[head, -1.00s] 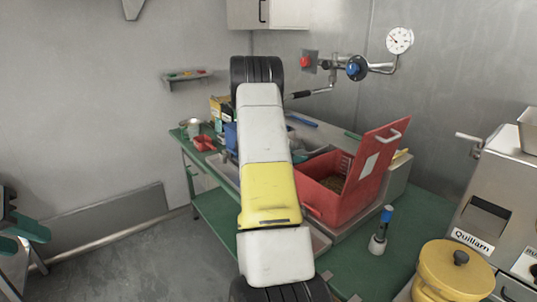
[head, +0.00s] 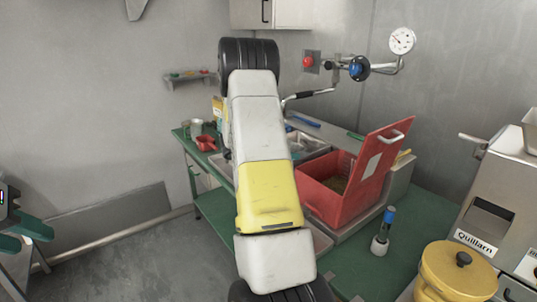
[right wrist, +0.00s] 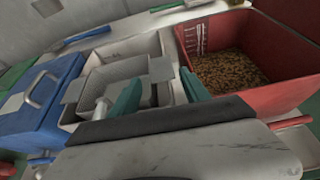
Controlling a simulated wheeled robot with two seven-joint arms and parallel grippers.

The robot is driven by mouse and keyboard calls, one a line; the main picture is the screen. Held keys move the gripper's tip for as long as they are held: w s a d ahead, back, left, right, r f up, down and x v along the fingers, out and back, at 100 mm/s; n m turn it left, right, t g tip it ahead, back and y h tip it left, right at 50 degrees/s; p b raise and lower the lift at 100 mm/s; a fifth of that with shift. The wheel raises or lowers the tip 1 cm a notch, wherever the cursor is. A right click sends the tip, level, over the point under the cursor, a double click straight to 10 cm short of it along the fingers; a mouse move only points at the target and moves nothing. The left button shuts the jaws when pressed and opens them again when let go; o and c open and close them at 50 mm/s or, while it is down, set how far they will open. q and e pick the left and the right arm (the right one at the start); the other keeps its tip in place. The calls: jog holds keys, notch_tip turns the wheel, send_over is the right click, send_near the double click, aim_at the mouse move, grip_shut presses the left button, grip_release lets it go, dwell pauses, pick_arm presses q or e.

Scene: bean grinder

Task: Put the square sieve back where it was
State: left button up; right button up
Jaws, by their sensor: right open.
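The square sieve (right wrist: 112,75), a grey metal mesh tray, lies in a pale basin between the blue box and the red bin in the right wrist view. My right gripper (right wrist: 160,78) has its two green fingers apart, with the left finger over the sieve's right part and the right finger near the red bin's wall. I cannot tell whether a finger touches the sieve. In the head view my right arm hides this gripper and most of the basin (head: 312,143). My left gripper (head: 20,236) is at the far left edge, fingers apart, empty and partly cut off.
The red bin (head: 330,205) holds brown grains and its lid stands open. A blue box (right wrist: 40,100) is left of the basin. A blue-topped brush (head: 382,235), a yellow pot (head: 455,275) and the Quillarn machine (head: 490,215) stand at right.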

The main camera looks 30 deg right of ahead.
jog(key=s+a+r+m+t+y, duration=0.1)
jog(key=s+a+r+m+y, duration=0.4)
jog(key=s+a, duration=0.4)
jog(key=s+a+r+m+t+y, duration=0.2)
jog(key=s+a+r+m+y, duration=0.3)
jog(key=a, duration=1.2)
jog(key=s+a+r+m+t+y, duration=0.2)
jog(key=s+a+r+m+y, duration=0.3)
jog(key=s+a+m, duration=0.3)
jog(key=s+a, duration=0.4)
jog(key=a, duration=0.1)
jog(key=shift+s+a+r+y, duration=0.15)
jog(key=shift+s+r+y, duration=0.05)
jog(key=shift+s+y, duration=0.15)
